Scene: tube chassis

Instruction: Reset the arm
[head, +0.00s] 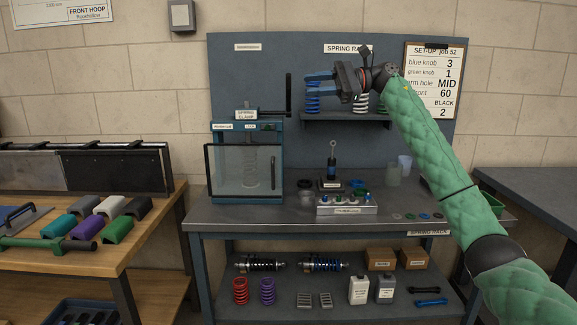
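My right arm, in a green quilted sleeve, reaches up from the lower right in the head view. Its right gripper (319,83) points left in front of the spring rack shelf (340,117). The two blue fingers show a gap between them and nothing is seen held in it. A blue spring (313,103) stands on the shelf just below the fingers in the picture; whether they touch it is unclear. A white spring (360,104) shows below the wrist. My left gripper is not in view.
A workbench (240,214) carries a clear-fronted press (243,170), a small shock (331,168) and a knob tray (347,208). A set-up board (433,85) hangs behind my arm. A wooden bench (130,262) with coloured grips is at left.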

